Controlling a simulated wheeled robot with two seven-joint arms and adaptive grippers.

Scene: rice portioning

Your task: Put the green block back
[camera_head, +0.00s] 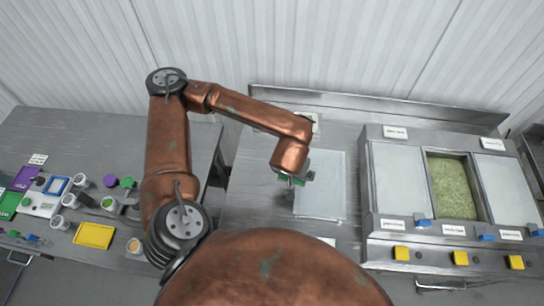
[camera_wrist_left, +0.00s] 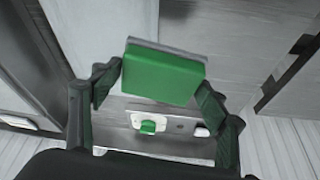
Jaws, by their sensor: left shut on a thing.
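My left gripper (camera_head: 294,181) is low over the worktop in the middle of the head view, by the left side of a pale square plate (camera_head: 325,192). In the left wrist view its two fingers (camera_wrist_left: 155,92) are shut on the green block (camera_wrist_left: 163,74), which has a grey far edge and sits slightly tilted between them. In the head view only small green bits show at the gripper, and the arm hides most of the block. I cannot tell whether the block touches the surface below. My right gripper is not in view.
A steel unit (camera_head: 376,236) with lidded bins and one open bin of greenish grains (camera_head: 453,188) stands at right, with several yellow blocks along its front. A left table holds small jars, a yellow tray (camera_head: 94,235) and coloured cards. A small green knob (camera_wrist_left: 148,127) shows in the wrist view.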

